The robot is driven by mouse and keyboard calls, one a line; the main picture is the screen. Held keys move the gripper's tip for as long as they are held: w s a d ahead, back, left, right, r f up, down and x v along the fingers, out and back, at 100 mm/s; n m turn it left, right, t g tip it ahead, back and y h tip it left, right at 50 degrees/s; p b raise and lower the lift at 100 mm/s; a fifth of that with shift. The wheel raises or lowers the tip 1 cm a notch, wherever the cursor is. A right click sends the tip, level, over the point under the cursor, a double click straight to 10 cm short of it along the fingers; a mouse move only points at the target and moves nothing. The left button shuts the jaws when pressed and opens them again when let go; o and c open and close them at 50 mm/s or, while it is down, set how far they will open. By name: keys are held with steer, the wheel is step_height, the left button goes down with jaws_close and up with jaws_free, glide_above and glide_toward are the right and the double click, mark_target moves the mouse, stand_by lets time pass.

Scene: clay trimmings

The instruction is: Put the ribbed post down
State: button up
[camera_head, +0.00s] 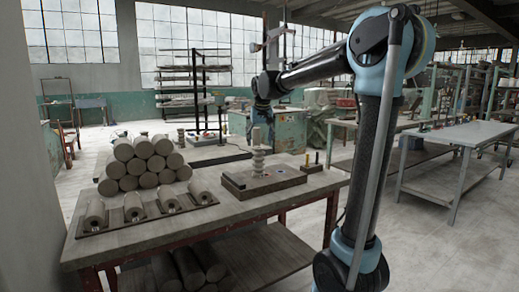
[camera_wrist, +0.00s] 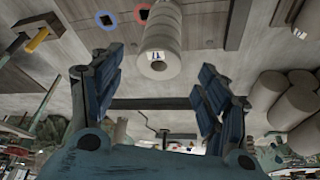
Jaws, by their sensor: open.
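A pale ribbed post (camera_head: 258,160) stands upright on a dark flat board (camera_head: 290,181) at the right part of the table. My gripper (camera_head: 262,112) is above the post in the head view. In the wrist view my gripper (camera_wrist: 160,78) is open, its two blue fingers spread wide, with the post's top just beyond the gap. Nothing is held between the fingers. A second, similar ribbed piece (camera_head: 181,138) stands at the table's back edge.
Stacked clay cylinders (camera_head: 141,160) and a dark rack (camera_head: 150,212) of cylinders fill the table's left side. A blue-marked spot (camera_wrist: 107,19) and a red one (camera_wrist: 143,14) lie on the board. A yellow-handled tool (camera_wrist: 38,40) is near the board. The table's front right is clear.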

steer(key=shift+s+d+r, duration=0.15)
steer(key=shift+s+r, duration=0.05)
steer(key=shift+r, duration=0.2)
steer(key=s+d+f, duration=0.4)
steer(key=s+d, duration=0.5)
steer(key=s+d+f, duration=0.5)
steer(key=s+f, duration=0.2)
steer(key=s, duration=0.2)
steer(key=s+d+f+m+g, duration=0.1)
steer(key=s+d+f, duration=0.3)
steer(key=s+f, duration=0.3)
steer(key=s+d+f+m+g+h, duration=0.1)
steer(key=s+d+f, duration=0.4)
steer(key=s+f, duration=0.3)
steer(key=s, duration=0.4)
steer(key=shift+s+d, duration=0.2)
steer(key=shift+d, duration=0.1)
